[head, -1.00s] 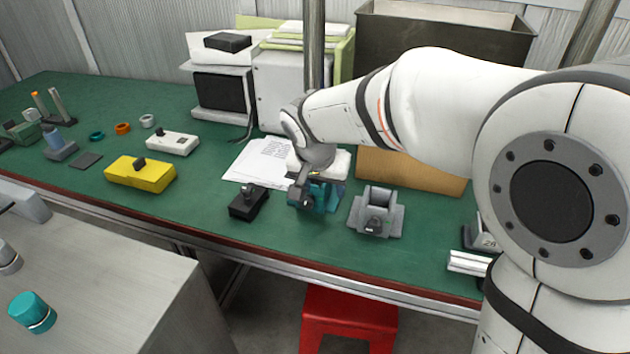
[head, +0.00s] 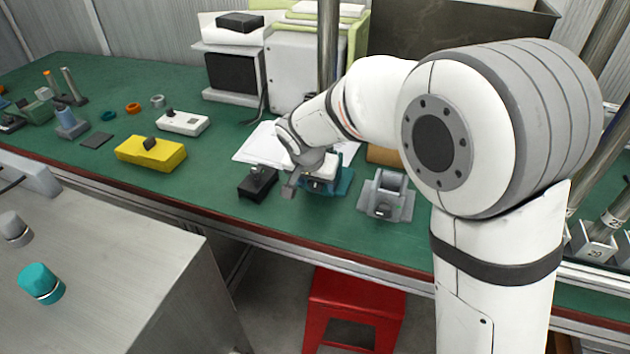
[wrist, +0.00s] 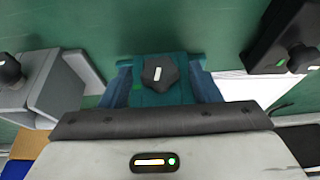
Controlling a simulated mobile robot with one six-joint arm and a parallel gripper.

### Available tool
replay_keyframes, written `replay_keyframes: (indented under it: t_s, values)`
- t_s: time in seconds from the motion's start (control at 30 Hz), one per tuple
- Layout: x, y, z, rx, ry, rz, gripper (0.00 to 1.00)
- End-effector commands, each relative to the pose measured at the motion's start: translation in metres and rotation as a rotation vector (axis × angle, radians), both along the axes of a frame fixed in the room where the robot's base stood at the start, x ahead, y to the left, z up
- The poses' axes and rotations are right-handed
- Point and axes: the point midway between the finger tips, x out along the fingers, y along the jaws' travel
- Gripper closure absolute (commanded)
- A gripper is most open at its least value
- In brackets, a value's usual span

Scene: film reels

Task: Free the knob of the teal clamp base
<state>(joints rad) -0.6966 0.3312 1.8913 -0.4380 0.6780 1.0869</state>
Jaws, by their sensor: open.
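The teal clamp base (head: 343,188) stands on the green bench between a black base and a grey base, mostly hidden behind my gripper in the head view. In the wrist view the teal base (wrist: 140,95) shows near the middle. Its dark, faceted knob (wrist: 158,73) faces the camera, with a short white mark running nearly upright. My gripper (head: 291,188) is open at the teal base, with one grey finger showing on its left side. The other finger is hidden. I see no finger around the knob in the wrist view.
The black base (head: 257,184) is close on the left and the grey base (head: 386,195) close on the right. White paper (head: 258,145) lies behind. A yellow box (head: 152,153) sits farther left. A red stool (head: 355,305) stands below the bench edge.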

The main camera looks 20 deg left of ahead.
Motion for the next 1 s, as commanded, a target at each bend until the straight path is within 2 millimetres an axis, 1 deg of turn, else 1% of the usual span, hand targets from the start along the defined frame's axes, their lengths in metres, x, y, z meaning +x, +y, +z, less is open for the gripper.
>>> replay_keyframes:
  t_s: [0.07, 0.6, 0.63, 0.83, 1.0]
  values:
    - [-0.0002, 0.0001, 0.0001, 0.000, 0.000, 0.000, 0.43]
    - [-0.0007, 0.0007, 0.0002, 0.000, 0.000, 0.001, 0.87]
    - [-0.0007, 0.0007, 0.0002, 0.000, 0.000, 0.001, 0.88]
    - [-0.0011, 0.0017, 0.0001, -0.015, 0.002, 0.003, 0.88]
    - [-0.0007, 0.0030, -0.0003, -0.074, 0.006, 0.003, 0.88]
